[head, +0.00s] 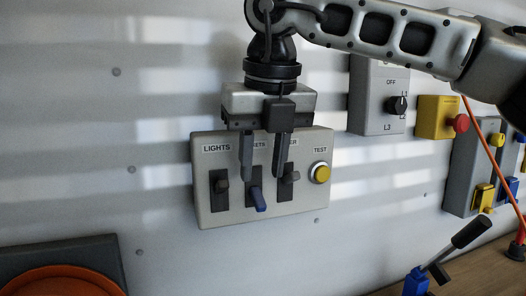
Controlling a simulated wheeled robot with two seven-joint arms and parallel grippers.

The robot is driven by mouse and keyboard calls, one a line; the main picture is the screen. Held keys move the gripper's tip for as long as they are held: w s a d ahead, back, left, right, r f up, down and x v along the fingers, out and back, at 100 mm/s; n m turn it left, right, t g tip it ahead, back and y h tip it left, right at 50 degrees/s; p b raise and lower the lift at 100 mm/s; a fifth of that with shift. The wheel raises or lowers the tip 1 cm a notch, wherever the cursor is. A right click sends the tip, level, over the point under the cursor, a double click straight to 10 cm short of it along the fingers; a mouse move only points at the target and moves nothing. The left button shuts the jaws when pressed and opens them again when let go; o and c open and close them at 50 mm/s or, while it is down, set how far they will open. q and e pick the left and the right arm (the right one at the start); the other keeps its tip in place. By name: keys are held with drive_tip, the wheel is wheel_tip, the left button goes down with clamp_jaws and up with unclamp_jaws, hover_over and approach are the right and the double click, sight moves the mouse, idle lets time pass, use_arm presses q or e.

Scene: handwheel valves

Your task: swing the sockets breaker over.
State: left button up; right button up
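The sockets breaker is a blue lever (258,199) in a dark slot, second from left on a pale breaker box (230,216) on the wall. Its lever tilts downward and outward. Its label is partly hidden by my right gripper, with only "ETS" showing. My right gripper (263,178) hangs in front of the box, fingers pointing down and apart with nothing between them. The fingertips are just above the blue lever, one upper left and one upper right. I cannot tell whether they touch the box. My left gripper is not in view.
A grey lights lever (222,186) and another grey lever (291,177) flank the blue one closely. A yellow test button (320,173) is at the box's right. Further right are a grey rotary switch box (375,115) and a red button (461,123) on a yellow housing.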

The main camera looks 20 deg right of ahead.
sight(259, 198)
drive_tip(key=b+x, duration=0.2)
drive_tip(key=x, duration=0.3)
drive_tip(key=shift+f, duration=0.25)
drive_tip(key=shift+w+r, duration=0.1)
drive_tip(key=shift+r, duration=0.15)
drive_tip(key=shift+c, duration=0.3)
drive_tip(key=c, duration=0.6)
drive_tip(key=shift+c, duration=0.2)
